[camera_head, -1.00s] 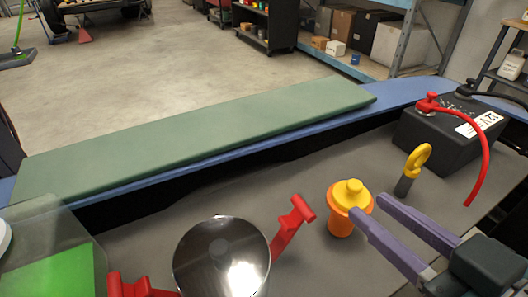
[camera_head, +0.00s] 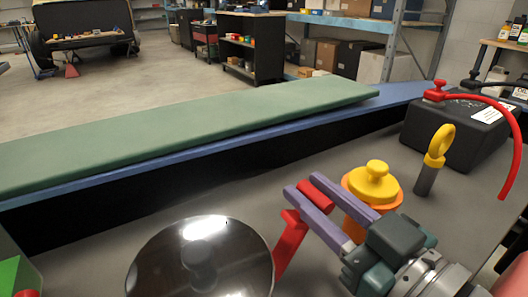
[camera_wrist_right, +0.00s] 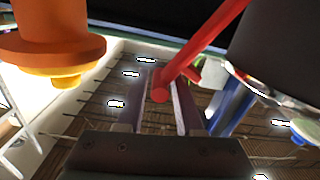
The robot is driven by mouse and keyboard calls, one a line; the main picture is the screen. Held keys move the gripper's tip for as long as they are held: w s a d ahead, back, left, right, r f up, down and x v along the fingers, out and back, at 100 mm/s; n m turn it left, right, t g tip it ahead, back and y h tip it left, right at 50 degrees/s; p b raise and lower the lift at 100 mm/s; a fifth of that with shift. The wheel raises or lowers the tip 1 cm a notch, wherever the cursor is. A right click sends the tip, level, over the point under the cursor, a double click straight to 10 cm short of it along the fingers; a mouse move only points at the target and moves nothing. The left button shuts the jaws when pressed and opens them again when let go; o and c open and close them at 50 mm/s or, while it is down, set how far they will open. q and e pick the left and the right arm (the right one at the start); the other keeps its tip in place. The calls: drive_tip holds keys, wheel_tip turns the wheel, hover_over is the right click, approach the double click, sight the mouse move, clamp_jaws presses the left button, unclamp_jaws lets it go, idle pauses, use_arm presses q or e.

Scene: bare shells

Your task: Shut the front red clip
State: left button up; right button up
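A red clip (camera_head: 290,238) with a crossbar handle stands raised beside the shiny dark round cover (camera_head: 200,262). My right gripper (camera_head: 306,186) has its purple fingers open on either side of the clip's handle end. In the right wrist view the red clip (camera_wrist_right: 190,62) runs down from the top, its end between the spread fingers (camera_wrist_right: 158,100), with gaps visible. I cannot tell if a finger touches it. A bit of red (camera_head: 27,293) shows at the lower left edge, too cut off to name. My left gripper is not in view.
An orange container with a yellow cap (camera_head: 372,185) stands close behind my right gripper; it also shows in the wrist view (camera_wrist_right: 50,45). A green pad (camera_head: 190,130) lies behind.

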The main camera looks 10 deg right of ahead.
drive_tip(key=shift+x, duration=0.95)
clamp_jaws()
idle(0.7)
